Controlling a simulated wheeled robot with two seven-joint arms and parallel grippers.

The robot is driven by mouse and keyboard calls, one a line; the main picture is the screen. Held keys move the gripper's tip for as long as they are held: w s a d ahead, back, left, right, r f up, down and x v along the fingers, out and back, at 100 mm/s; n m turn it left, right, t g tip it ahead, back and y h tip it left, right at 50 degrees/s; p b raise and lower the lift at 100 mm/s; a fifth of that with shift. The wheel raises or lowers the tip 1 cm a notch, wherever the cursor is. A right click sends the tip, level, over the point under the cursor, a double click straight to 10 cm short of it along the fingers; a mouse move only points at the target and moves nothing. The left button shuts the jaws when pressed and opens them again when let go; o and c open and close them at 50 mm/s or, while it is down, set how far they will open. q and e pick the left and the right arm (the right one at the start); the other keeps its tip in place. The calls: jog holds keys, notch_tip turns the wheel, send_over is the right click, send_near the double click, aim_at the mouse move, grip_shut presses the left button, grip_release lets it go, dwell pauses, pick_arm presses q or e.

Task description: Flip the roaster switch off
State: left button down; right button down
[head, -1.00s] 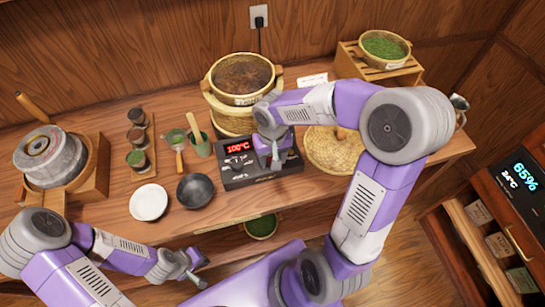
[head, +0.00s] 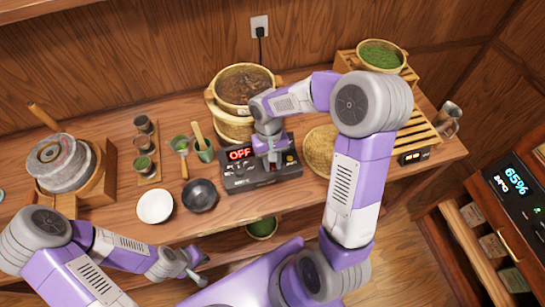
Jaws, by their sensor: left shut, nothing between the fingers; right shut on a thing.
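The black roaster control box (head: 238,183) sits on the counter in front of the bamboo steamer-like roaster (head: 234,131). Its red display (head: 240,153) reads OFF. My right gripper (head: 273,163) points down at the right part of the box and is shut on the roaster switch, which its fingers mostly hide. My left gripper (head: 199,275) is shut and empty, low in front of the counter, well away from the box.
A white bowl (head: 155,206) and a dark bowl (head: 199,195) stand left of the box. A round woven lid (head: 319,151) lies to its right, partly behind my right arm. A stone mill (head: 60,163) stands at the far left.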

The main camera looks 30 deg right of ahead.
aim_at(272, 166)
jog(key=shift+w+r, duration=0.1)
dwell(0.3)
jog(key=c, duration=0.9)
grip_release()
jog(key=v, duration=0.3)
jog(key=s+p+v, duration=0.1)
jog(key=v, duration=0.2)
jog(key=s+p+v, duration=0.1)
jog(key=v, duration=0.2)
jog(key=shift+a+r, duration=0.25)
jog(key=shift+r, duration=0.3)
